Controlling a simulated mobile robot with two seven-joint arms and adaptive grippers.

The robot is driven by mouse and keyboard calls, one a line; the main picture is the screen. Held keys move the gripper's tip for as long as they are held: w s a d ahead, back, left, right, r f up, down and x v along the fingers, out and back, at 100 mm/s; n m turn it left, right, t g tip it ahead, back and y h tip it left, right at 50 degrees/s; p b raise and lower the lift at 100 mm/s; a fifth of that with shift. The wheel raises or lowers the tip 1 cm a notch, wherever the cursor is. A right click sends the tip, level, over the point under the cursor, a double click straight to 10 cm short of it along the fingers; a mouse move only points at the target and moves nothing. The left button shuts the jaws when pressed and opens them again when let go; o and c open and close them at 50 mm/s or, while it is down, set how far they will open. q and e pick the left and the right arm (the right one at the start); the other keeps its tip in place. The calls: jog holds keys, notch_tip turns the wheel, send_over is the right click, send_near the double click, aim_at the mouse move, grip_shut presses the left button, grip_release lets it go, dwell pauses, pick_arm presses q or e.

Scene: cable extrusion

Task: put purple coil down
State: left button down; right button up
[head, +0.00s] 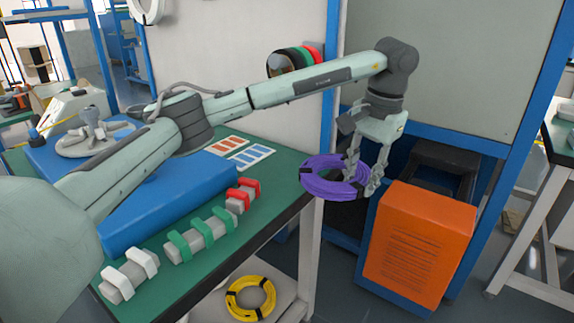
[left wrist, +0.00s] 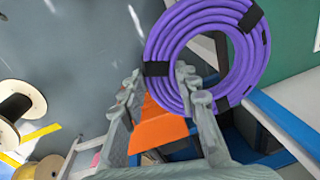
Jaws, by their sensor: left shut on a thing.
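The purple coil (head: 318,184) is a ring of purple cable with black tape bands. My left gripper (head: 362,184) is shut on its right side in the head view. The coil hangs out at the right end of the green table (head: 262,212), partly over its edge; I cannot tell whether it touches the top. In the left wrist view the coil (left wrist: 161,42) fills the upper right, and the fingertips of my left gripper (left wrist: 158,82) are at its near left rim, by a black band. My right gripper is not in view.
An orange box (head: 418,245) stands right of the coil, below the gripper. A yellow coil (head: 250,298) lies on the shelf under the table. Green (head: 200,235), red and white clamp-like holders line the table's front. A blue frame and panel stand behind.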

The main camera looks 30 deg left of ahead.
pick_arm(q)
jog(key=p, duration=0.2)
send_over(299, 184)
jog(key=shift+d, duration=0.1)
notch_tip(299, 184, down, 3)
jog(key=shift+r, duration=0.15)
jog(key=shift+f, duration=0.35)
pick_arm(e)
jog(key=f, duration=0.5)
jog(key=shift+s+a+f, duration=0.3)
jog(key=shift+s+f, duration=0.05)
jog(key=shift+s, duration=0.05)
pick_arm(q)
jog(key=shift+f, duration=0.2)
jog(key=c, duration=1.4)
grip_release()
jog(key=shift+o, duration=1.4)
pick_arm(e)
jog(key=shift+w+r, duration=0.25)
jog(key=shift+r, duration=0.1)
pick_arm(q)
jog(key=shift+r, duration=0.15)
